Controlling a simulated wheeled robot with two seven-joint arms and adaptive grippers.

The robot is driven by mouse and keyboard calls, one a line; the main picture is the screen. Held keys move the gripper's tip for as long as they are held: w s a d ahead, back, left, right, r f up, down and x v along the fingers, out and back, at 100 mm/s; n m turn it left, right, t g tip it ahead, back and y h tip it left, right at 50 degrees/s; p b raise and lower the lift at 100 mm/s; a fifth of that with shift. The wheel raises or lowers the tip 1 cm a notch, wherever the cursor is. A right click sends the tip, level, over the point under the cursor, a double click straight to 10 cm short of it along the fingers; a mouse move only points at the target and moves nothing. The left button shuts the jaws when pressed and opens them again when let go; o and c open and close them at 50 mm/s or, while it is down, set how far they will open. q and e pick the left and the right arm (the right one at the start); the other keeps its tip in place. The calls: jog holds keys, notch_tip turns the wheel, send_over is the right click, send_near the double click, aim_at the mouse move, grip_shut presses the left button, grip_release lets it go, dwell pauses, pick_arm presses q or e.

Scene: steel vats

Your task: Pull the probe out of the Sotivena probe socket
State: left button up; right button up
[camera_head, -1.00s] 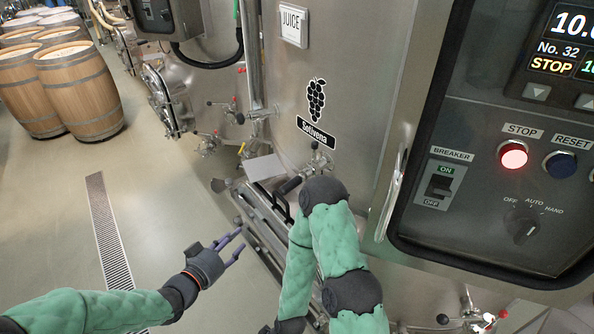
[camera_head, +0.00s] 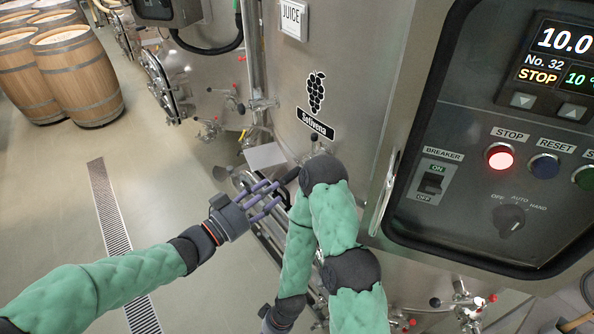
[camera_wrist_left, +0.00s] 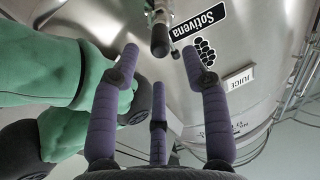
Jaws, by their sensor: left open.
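The Sotivena label (camera_head: 315,124) is on the steel vat, and it also shows in the left wrist view (camera_wrist_left: 197,22). Below it in the head view, a dark cylindrical grip (camera_head: 291,175), which looks like the probe, sticks out to the left. In the left wrist view the probe (camera_wrist_left: 159,42) is at top centre, on a steel fitting. My left gripper (camera_head: 275,196) is open and empty, its purple fingers spread just left of and below the probe. In the wrist view the fingertips (camera_wrist_left: 160,62) stand either side of its end, apparently apart from it. My right gripper's fingers are out of frame.
My right arm stands close to the right of the probe. A control panel (camera_head: 470,190) juts out at the right. A pale plate (camera_head: 265,157) and vat valves (camera_head: 261,104) are near the probe. Barrels (camera_head: 77,80) stand far left; the floor with a drain grate (camera_head: 108,210) is open.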

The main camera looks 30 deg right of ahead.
aim_at(281, 183)
pick_arm(q)
jog(key=shift+b+x, duration=0.3)
jog(key=shift+x, duration=4.05)
grip_shut()
jog(key=shift+a, duration=0.1)
jog(key=shift+b+v, duration=0.3)
jog(key=shift+v, duration=2.45)
jog(key=shift+a, duration=0.15)
jog(key=shift+a, duration=0.1)
jog(key=shift+v, duration=1.8)
jog(key=shift+s+r, duration=0.1)
